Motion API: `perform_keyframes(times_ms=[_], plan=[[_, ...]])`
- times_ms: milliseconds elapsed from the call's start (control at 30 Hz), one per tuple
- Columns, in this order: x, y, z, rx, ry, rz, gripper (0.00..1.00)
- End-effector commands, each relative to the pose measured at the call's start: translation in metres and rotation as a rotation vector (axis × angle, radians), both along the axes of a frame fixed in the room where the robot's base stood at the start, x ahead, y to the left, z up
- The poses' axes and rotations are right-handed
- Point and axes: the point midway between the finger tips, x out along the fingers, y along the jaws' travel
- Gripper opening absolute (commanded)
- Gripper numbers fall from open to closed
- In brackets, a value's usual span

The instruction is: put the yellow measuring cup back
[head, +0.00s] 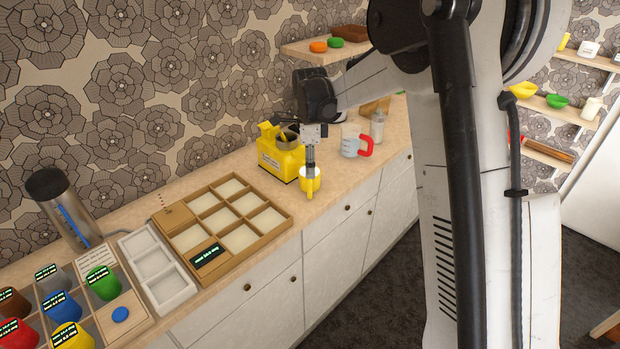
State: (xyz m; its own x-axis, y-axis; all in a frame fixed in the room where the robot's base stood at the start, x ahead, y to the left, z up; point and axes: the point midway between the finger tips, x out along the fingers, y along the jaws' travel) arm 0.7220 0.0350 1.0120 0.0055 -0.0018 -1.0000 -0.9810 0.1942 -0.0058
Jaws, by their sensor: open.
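A small yellow cup (310,184) with a pale inside stands near the front edge of the counter, just right of the yellow cooker (283,160). It looks like the yellow measuring cup. My gripper (310,165) points down at it, with its fingertips at or just above the rim. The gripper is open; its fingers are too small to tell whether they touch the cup. Another yellow container (70,338) with a dark label sits in the compartment box (143,304) at the lower left.
A wooden tray (284,222) with several white compartments lies left of the cooker. A white tray (176,293) and a steel cylinder (75,212) stand further left. A jug with a red handle (352,140) is to the right. A wall shelf (300,50) hangs behind.

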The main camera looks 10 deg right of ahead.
Motion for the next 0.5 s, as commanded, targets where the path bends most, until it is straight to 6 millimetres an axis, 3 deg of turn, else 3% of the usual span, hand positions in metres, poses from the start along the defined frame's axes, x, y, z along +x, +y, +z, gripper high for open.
perform_keyframes(times_ms=[333, 500], plan=[[-0.004, -0.001, 0.033, 0.000, -0.007, 0.020, 0.50], [-0.029, -0.005, 0.061, -0.002, -0.052, 0.149, 0.50]])
